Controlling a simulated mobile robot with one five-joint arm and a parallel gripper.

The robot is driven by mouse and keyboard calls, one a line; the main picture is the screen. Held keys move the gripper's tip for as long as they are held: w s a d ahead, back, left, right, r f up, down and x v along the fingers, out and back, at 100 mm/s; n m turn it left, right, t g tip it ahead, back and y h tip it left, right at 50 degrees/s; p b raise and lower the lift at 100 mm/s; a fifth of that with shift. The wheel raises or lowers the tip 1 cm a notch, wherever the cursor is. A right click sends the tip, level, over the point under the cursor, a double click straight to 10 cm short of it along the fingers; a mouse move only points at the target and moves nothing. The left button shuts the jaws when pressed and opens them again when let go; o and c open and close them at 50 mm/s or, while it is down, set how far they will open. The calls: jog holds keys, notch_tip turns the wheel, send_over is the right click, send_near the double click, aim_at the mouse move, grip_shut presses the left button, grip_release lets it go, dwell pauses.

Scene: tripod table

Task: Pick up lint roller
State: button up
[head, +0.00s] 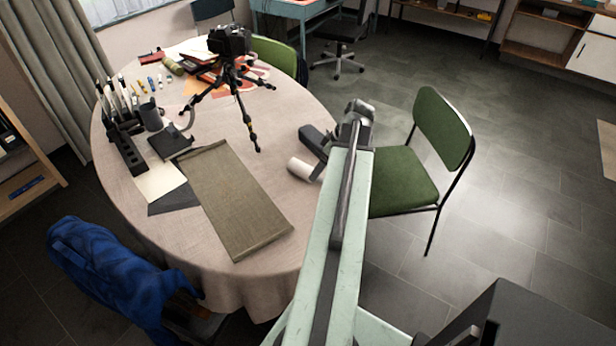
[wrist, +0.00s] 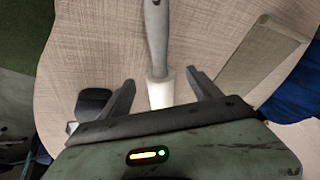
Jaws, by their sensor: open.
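The lint roller (wrist: 159,92) lies on the round table, its white roll showing between my gripper's fingers in the wrist view. Its grey handle runs up to the top edge there. In the head view the white roll (head: 301,168) shows at the table's right side, left of my arm, which hides the handle. My gripper (wrist: 163,83) is open, with one finger on each side of the roll. Both fingers look clear of it, but the height gap cannot be told. The lower end of the roll is hidden behind the gripper body.
A rolled-out mat (head: 235,200) lies left of the roller. A tripod with a camera (head: 230,42) stands toward the back of the table. A green chair (head: 398,178) stands to the right of my arm. A dark rounded object (wrist: 91,101) shows beside the left finger.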

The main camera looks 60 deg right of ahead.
jog(key=b+x, duration=0.2)
jog(key=x, duration=0.1)
jog(key=shift+d+f, duration=0.1)
jog(key=shift+f, duration=0.25)
jog(key=shift+r, duration=0.15)
jog(key=shift+c, duration=0.3)
jog(key=c, duration=1.5)
jog(key=shift+o, duration=0.2)
jog(key=shift+r, duration=0.1)
notch_tip(320, 180, up, 10)
jog(key=p, duration=1)
